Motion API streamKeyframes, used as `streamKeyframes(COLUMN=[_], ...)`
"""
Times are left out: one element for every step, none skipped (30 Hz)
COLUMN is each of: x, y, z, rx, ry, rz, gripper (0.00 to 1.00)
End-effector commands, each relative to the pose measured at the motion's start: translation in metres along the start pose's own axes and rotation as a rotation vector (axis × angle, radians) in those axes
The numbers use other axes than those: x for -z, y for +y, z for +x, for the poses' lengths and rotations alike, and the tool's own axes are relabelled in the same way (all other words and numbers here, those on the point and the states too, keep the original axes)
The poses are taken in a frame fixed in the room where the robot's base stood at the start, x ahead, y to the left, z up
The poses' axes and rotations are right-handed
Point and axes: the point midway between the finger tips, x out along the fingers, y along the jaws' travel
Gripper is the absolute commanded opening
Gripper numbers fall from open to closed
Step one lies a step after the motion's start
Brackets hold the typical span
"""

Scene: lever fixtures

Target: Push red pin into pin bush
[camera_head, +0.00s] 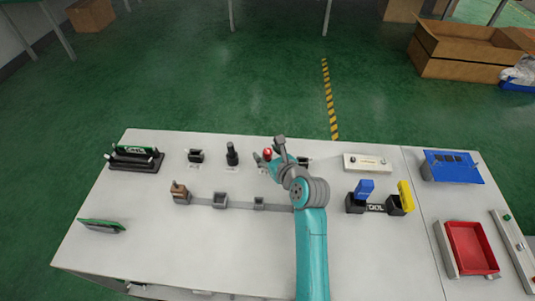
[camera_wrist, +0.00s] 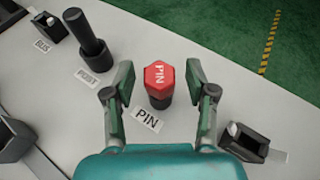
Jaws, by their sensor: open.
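The red pin (camera_wrist: 160,80) has a hexagonal head marked PIN on a dark lower part and stands upright behind a PIN label (camera_wrist: 147,117). It also shows in the head view (camera_head: 267,153). My gripper (camera_wrist: 160,86) is open, with one finger on each side of the pin and gaps to both. In the head view my gripper (camera_head: 268,150) is over the table's back row. A small black block (camera_wrist: 50,28) at upper left has a label that seems to begin with BUS; it may be the pin bush, also visible in the head view (camera_head: 195,156).
A black cylinder (camera_wrist: 90,45) stands left of the pin. A black block with a pale tip (camera_wrist: 248,140) sits close to my right finger. The table's front left (camera_head: 190,250) is clear.

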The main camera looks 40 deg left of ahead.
Motion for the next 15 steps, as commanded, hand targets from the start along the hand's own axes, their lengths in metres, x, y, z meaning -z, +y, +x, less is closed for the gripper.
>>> streamKeyframes(x=[-0.0007, -0.0007, -0.0006, -0.0006, -0.0005, -0.0005, -0.0005, -0.0005, -0.0004, -0.0004, -0.0003, -0.0003, -0.0003, -0.0003, -0.0003], y=[0.0000, -0.0001, -0.0001, -0.0001, -0.0001, -0.0002, -0.0002, -0.0002, -0.0002, -0.0002, -0.0002, -0.0002, -0.0002, -0.0002, -0.0002], z=[0.0016, 0.0020, 0.0021, 0.0020, 0.0020, 0.0019, 0.0018, 0.0018, 0.0018, 0.0017, 0.0017, 0.0017, 0.0017, 0.0016, 0.0016], rx=[0.000, 0.000, 0.001, 0.001, 0.001, 0.001, 0.001, 0.001, 0.001, 0.001, 0.001, 0.001, 0.001, 0.001, 0.001], ry=[-0.001, -0.001, -0.001, -0.001, -0.001, -0.001, -0.001, -0.001, -0.001, -0.001, -0.001, -0.001, -0.001, -0.001, -0.001], rz=[0.000, 0.000, 0.000, 0.000, 0.000, 0.000, 0.000, 0.000, 0.000, 0.000, 0.000, 0.000, 0.000, 0.000, 0.000], gripper=[0.56, 0.56, 0.56, 0.56, 0.56, 0.56, 0.56, 0.51, 0.41, 0.34, 0.26, 0.16, 0.09, 0.01, 0.00])
